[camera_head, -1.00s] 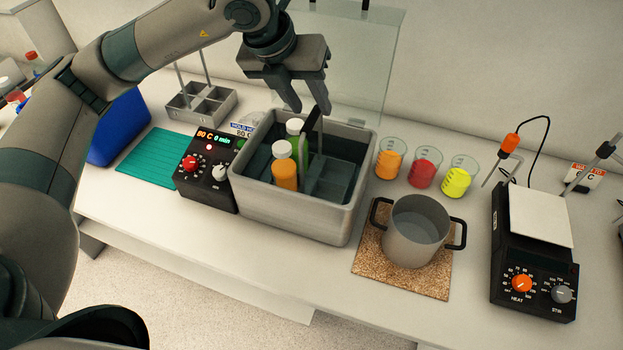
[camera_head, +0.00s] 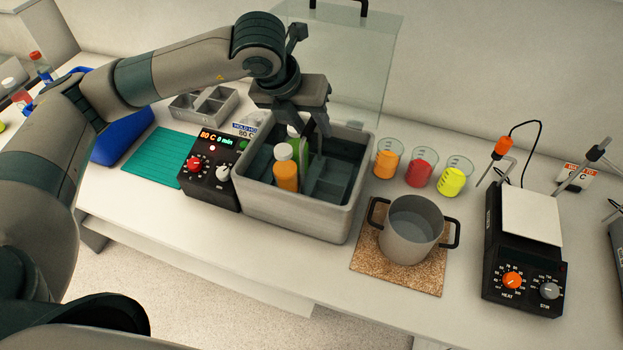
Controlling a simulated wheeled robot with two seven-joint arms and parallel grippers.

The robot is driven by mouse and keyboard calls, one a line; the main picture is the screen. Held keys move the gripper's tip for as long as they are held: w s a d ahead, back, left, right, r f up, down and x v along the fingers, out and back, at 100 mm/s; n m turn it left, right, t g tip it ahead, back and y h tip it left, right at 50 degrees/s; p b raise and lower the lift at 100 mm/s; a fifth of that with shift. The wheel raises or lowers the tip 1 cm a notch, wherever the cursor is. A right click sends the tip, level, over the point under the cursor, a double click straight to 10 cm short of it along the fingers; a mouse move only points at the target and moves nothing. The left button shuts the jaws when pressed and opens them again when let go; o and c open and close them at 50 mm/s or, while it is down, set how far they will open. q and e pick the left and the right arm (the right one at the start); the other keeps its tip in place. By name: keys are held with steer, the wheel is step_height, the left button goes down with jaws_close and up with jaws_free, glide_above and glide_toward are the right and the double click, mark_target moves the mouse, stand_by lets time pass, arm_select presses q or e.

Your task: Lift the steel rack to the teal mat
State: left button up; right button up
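A steel rack (camera_head: 328,178) with square compartments sits inside the grey water bath (camera_head: 290,212). An orange bottle (camera_head: 286,176) with a white cap and a green bottle (camera_head: 305,148) stand at its left side in the bath. The rack's upright handle is mostly hidden by my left gripper (camera_head: 314,136), which points down over the bath. Its fingers are apart, at handle height; contact with the handle cannot be made out. The teal mat (camera_head: 155,157) lies bare to the left of the bath's control box. My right gripper is out of view.
The control box (camera_head: 212,168) stands between mat and bath. Another metal rack (camera_head: 204,106) stands behind the mat, near a blue container (camera_head: 122,135). A clear panel rises behind the bath. Beakers, a pot (camera_head: 410,230) and a hotplate (camera_head: 525,250) are to the right.

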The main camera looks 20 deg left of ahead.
arm_select(q)
jaws_close()
steer(key=shift+r, duration=0.1)
steer(key=shift+w, duration=0.1)
steer(key=shift+r, duration=0.2)
steer(key=shift+r+b, duration=0.55)
steer(key=shift+r, duration=0.1)
step_height(320, 180, up, 8)
steer(key=b, duration=0.3)
steer(key=shift+r, duration=0.3)
